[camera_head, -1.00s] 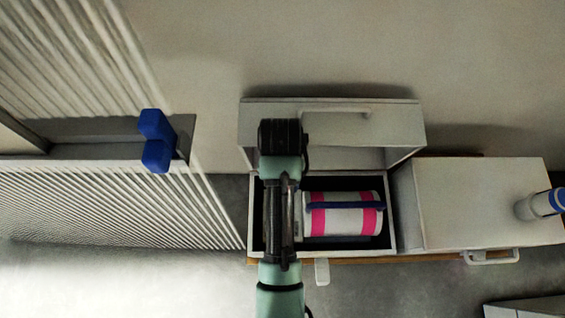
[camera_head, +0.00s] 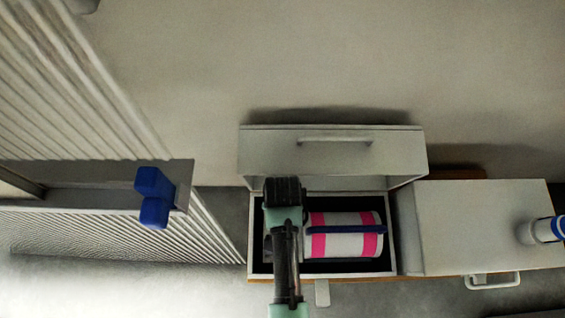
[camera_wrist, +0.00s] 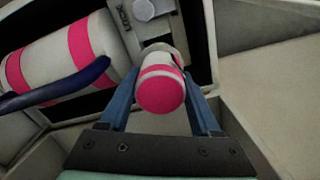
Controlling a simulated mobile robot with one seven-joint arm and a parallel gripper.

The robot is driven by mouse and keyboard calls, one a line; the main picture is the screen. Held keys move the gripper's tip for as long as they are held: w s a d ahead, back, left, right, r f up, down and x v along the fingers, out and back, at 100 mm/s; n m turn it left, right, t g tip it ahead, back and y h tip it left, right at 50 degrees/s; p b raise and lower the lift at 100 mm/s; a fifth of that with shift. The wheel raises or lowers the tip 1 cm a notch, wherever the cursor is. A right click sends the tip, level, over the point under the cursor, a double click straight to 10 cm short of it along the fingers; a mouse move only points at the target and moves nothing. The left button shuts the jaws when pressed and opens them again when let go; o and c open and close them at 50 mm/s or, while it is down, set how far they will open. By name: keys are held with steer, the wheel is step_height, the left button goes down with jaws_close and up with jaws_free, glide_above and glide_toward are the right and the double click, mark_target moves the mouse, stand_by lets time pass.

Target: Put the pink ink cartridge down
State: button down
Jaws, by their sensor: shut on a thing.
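The pink ink cartridge (camera_wrist: 161,92), a small cylinder with a pink end and pink and white bands, is between the two blue fingers of my gripper (camera_wrist: 162,100) in the wrist view. The gripper is shut on it. The cartridge's far end is over or at a pale box wall; I cannot tell whether it touches anything. In the head view my arm covers the left part of the open box, and the fingertips and held cartridge are hidden.
A large white cylinder with pink bands and a blue bar (camera_head: 344,241) lies in the open box (camera_head: 392,235); it also fills the upper left of the wrist view (camera_wrist: 55,60). A closed white cabinet (camera_head: 470,220) stands right, with a blue-banded cylinder (camera_head: 540,231). A blue object (camera_head: 154,195) sits left.

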steer(key=shift+f+b, duration=1.15)
steer(key=shift+f, duration=1.85)
steer(key=shift+c, duration=0.5)
jaws_free()
steer(key=shift+f, duration=0.15)
step_height(320, 180, up, 12)
steer(key=p, duration=0.5)
steer(key=shift+r, duration=0.2)
